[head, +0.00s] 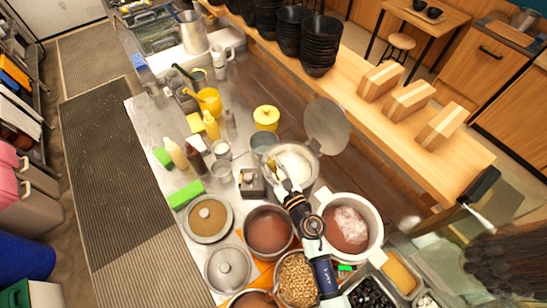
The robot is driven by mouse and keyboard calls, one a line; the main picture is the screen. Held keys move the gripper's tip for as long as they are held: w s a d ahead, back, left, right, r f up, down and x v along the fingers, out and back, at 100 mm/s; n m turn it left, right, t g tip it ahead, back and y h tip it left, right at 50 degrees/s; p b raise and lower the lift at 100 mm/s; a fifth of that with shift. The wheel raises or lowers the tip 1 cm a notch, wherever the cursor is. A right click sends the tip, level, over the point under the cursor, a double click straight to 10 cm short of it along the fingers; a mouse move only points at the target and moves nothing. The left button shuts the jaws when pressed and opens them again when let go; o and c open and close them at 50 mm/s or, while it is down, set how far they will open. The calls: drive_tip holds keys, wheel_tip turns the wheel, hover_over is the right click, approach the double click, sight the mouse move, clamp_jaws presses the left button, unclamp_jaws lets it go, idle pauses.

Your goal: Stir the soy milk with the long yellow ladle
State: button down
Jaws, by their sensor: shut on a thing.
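The soy milk (297,164) is a white liquid in a round metal pot (314,176) right of the middle of the head view. A round grey lid (327,124) stands open at the pot's far side. My gripper (282,184) is over the near left side of this pot and is shut on the yellow ladle (279,172). Only a small yellow part of the ladle shows by the fingers. The rest of it is hidden or too small to make out, so I cannot tell how deep it is in the milk.
A white pot with reddish contents (347,228) stands close right of my arm. A pot of brown liquid (269,231) and a pot of beans (297,280) are nearer. Stacked black bowls (319,45) stand on the back shelf.

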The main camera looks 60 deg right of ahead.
drive_tip(key=shift+s+d, duration=0.15)
drive_tip(key=shift+d, duration=1.05)
